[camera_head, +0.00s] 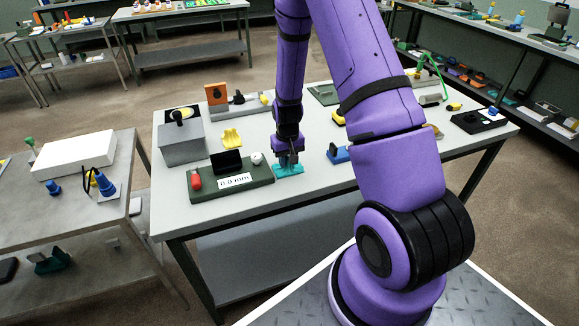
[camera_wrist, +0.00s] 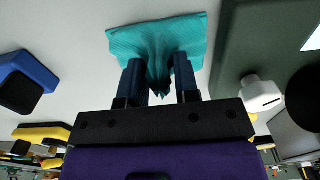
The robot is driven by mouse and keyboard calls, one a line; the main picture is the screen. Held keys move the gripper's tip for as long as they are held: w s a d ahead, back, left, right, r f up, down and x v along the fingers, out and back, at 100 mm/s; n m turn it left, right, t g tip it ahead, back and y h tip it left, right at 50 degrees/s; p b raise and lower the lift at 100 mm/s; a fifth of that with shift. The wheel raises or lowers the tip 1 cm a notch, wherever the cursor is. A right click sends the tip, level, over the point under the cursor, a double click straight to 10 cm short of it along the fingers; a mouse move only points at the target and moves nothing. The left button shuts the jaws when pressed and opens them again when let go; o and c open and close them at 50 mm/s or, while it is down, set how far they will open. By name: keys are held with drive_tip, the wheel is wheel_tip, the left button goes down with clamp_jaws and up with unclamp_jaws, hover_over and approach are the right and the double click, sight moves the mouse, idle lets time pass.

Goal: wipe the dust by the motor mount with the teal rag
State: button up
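The teal rag (camera_head: 289,171) lies on the table at the near edge, just right of a dark green board. My gripper (camera_head: 288,157) points down over it. In the wrist view the rag (camera_wrist: 155,35) spreads out flat beyond the fingers and bunches up between them, and my gripper (camera_wrist: 158,82) is shut on that bunched part. I cannot make out any dust in either view. I cannot tell which item is the motor mount; an orange upright plate with a dark round opening (camera_head: 216,95) stands at the back left of the table.
The green board (camera_head: 262,186) holds a red item, a black block and a white label. A grey box (camera_head: 182,143) stands behind it to the left. A blue block (camera_head: 338,154) lies right of the rag, with bare table (camera_head: 312,140) between. My arm hides part of the table.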

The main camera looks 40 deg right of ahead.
drive_tip(key=shift+f, duration=0.45)
idle(0.3)
clamp_jaws()
drive_tip(key=shift+r, duration=2.55)
